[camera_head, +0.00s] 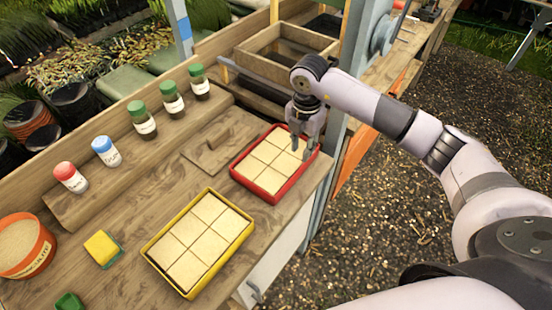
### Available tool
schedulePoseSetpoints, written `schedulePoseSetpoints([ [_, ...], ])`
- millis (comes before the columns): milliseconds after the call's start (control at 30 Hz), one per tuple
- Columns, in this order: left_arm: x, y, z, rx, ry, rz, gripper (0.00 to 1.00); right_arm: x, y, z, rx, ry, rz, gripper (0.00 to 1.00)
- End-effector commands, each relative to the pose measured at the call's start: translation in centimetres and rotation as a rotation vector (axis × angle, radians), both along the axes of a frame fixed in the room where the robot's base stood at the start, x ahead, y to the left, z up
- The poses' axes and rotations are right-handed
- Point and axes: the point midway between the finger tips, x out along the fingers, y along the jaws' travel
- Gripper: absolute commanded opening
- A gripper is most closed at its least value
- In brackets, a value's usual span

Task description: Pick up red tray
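The red tray (241,173) sits on the wooden workbench near its right end, filled with several pale square blocks. My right gripper (299,153) points down at the tray's right part, its fingers close to the right rim. The fingers look parted, and I see nothing clearly between them. Whether they touch the rim or straddle it I cannot tell. My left gripper does not show.
A yellow tray (157,262) of similar blocks lies nearer on the bench (110,270). Several capped bottles, a yellow sponge (102,247) and an orange pot (43,248) stand left. A wooden box (262,66) and post (347,105) are behind.

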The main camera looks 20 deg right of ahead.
Motion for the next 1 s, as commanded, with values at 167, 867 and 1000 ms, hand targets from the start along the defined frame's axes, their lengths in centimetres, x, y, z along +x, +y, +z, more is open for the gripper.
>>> schedulePoseSetpoints([
  [167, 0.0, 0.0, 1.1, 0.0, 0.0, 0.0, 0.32, -0.1, 0.1, -2.6, 0.002, 0.003, 0.001, 0.26],
  [867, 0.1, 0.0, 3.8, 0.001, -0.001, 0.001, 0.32, -0.1, 0.2, -8.7, 0.001, 0.0, 0.002, 0.26],
  [1000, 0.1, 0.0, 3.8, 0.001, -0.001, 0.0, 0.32, -0.1, 0.2, -8.7, 0.001, 0.0, 0.002, 0.23],
])
